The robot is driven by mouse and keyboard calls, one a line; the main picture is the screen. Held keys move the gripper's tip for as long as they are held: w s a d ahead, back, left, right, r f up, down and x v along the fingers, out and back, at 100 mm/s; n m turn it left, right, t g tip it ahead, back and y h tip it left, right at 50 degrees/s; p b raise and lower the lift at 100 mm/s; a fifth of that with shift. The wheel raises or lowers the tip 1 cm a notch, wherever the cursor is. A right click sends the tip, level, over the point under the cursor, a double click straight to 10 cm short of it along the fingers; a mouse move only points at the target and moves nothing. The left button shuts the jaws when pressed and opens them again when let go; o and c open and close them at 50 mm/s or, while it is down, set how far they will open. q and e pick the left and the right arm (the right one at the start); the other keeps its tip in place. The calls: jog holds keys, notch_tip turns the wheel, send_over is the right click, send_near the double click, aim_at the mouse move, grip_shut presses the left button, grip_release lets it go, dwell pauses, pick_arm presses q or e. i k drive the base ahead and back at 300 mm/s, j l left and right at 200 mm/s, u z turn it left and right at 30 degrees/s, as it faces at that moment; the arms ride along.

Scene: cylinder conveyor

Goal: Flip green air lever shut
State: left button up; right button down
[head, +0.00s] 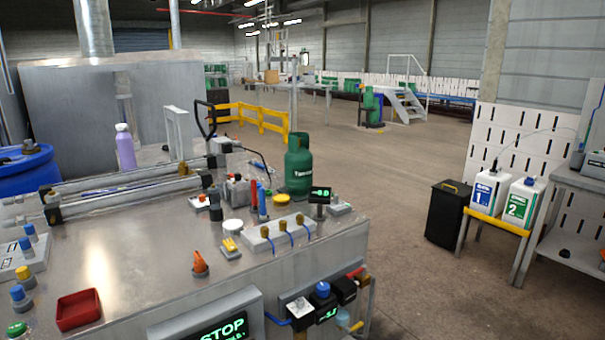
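I cannot clearly make out a green lever. On the front right of the metal workbench (130,270) is a cluster of air fittings. It has a blue knob (323,289), a dark box with a lit green readout (327,314), a black block with a red top (355,272), and a small yellow-tipped handle (356,327) low beside a pale blue part. Whether that handle is a lever, and its position, is too small to tell. Neither of my grippers is in view.
A green gas cylinder (298,165) stands at the bench's far side. A red tray (78,309), an orange knob (200,263) and a green button (17,329) are on the bench top. A STOP display (222,328) is on its front. Floor to the right is clear up to a black bin (446,215).

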aim_at(335, 197)
jog(key=i+l+u, duration=0.2)
jog(key=i+l, duration=0.15)
jog(key=i+l+u, duration=0.2)
jog(key=i+l, duration=0.15)
jog(key=i+l+u, duration=0.2)
jog(key=i+l, duration=0.15)
jog(key=l, duration=0.2)
jog(key=i+l+u, duration=0.2)
jog(key=l, duration=0.3)
jog(key=i, duration=0.05)
